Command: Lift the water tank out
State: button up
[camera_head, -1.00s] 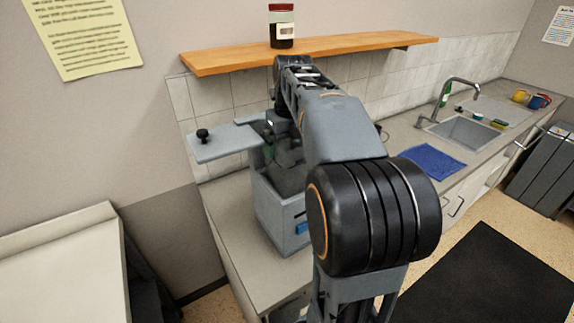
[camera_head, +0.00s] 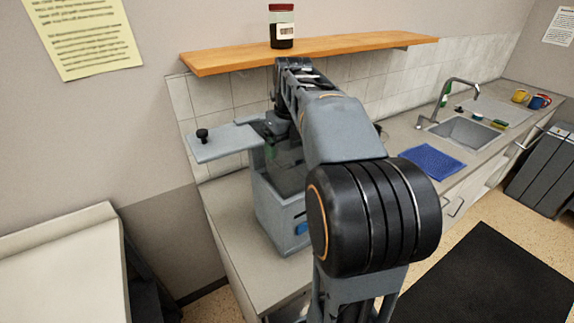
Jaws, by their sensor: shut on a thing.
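The grey coffee machine (camera_head: 275,213) stands on the counter with its top open. A flat grey lid (camera_head: 225,143) with a black knob (camera_head: 202,134) sticks out to the left at its top. My gripper (camera_head: 271,140) is at the machine's open top, largely hidden by my own arm. It is shut on the water tank (camera_head: 287,175), which shows only as a dark, see-through shape with a greenish tint inside the top of the machine. The tank's lower part and the exact grip are hidden.
A wooden shelf (camera_head: 330,50) with a dark jar (camera_head: 281,28) runs above the machine, close to my raised arm. A blue cloth (camera_head: 432,162) and a sink (camera_head: 465,134) are to the right. The counter (camera_head: 225,223) left of the machine is clear.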

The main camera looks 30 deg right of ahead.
jog(key=shift+c, duration=0.8)
jog(key=shift+r, duration=0.15)
